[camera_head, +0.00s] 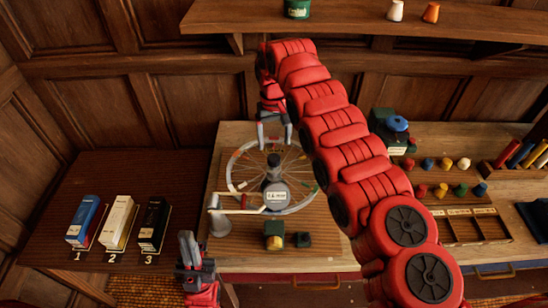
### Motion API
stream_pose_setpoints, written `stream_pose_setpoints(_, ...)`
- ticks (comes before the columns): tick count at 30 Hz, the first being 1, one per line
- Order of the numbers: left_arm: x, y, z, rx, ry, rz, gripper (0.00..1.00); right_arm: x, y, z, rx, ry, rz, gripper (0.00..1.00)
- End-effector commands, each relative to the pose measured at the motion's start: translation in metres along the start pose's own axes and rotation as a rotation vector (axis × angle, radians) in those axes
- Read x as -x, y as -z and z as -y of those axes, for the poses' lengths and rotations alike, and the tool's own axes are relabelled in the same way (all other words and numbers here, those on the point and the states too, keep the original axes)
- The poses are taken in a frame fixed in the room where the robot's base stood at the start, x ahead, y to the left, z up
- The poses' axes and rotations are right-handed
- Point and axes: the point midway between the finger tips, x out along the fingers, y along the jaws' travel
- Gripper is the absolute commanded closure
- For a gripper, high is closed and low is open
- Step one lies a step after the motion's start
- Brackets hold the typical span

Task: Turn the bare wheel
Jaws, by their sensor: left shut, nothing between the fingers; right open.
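A spoked wheel (235,163) with a pale rim and coloured marks lies on the wooden bench. A dark hub post with a grey labelled disc (276,195) stands at its middle. A crank-like bar with a red part (240,211) reaches from a grey post to the disc. My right gripper (275,145) is open, fingers pointing down at the wheel's far rim; I cannot tell whether it touches. My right arm hides part of the wheel's right side. My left gripper (187,240) is shut and empty, near the bench's front left corner, apart from the wheel.
A green-and-yellow block (273,235) sits before the wheel. Several coloured pegs and a compartment tray (466,241) lie at right. A shelf (340,20) overhangs the back.

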Motion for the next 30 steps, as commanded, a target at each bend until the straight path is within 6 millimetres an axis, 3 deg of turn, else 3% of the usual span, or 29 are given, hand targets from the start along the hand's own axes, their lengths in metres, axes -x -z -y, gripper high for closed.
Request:
stream_pose_setpoints(3,-0.018,0.003,0.001,0.0,0.0,0.0,1.0,-0.021,-0.001,0.002,0.001,0.004,0.005,0.19)
stream_pose_setpoints(9,-0.027,0.005,0.001,0.0,0.0,-0.001,1.0,-0.056,-0.001,0.002,0.001,0.004,0.003,0.19)
stream_pose_setpoints(15,-0.029,0.005,0.001,0.0,0.0,-0.001,1.0,-0.069,-0.001,0.001,0.0,0.001,0.003,0.19)
stream_pose_setpoints(22,-0.028,0.005,0.001,0.0,0.0,-0.001,1.0,-0.07,-0.001,0.001,0.0,0.001,0.002,0.19)
stream_pose_setpoints(23,-0.028,0.005,0.001,0.0,0.0,-0.001,1.0,-0.07,-0.001,0.001,0.0,0.001,0.002,0.21)
stream_pose_setpoints(30,-0.028,0.005,0.001,0.0,0.0,0.0,1.0,-0.07,-0.001,0.001,0.0,0.001,0.001,0.64)
